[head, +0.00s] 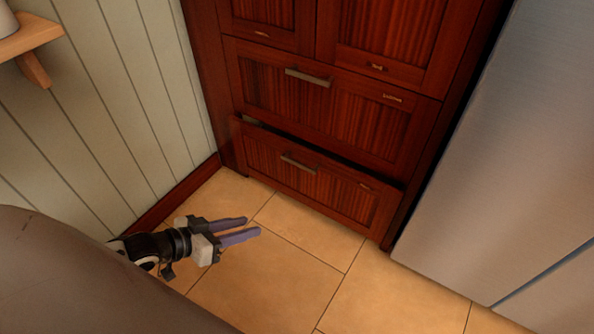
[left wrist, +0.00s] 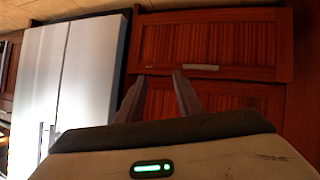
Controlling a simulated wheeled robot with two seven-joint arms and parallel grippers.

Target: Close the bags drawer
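The lowest drawer (head: 325,187) of the dark red-wood cabinet stands slightly pulled out, with a dark gap along its top edge. It has a metal bar handle (head: 298,163). My left gripper (head: 251,226) is low over the tiled floor, in front of the drawer and left of its handle, apart from it. Its two purple-grey fingers are parallel with a gap between them and nothing held. In the left wrist view, which appears upside down, the fingers (left wrist: 159,76) point toward the drawer front (left wrist: 230,42). My right gripper is not in view.
A closed drawer (head: 330,100) and cabinet doors (head: 385,40) are above. A steel fridge (head: 500,160) stands to the right. A panelled wall (head: 120,110) with a small wooden shelf (head: 30,40) is at the left. The tiled floor (head: 270,280) in front is clear.

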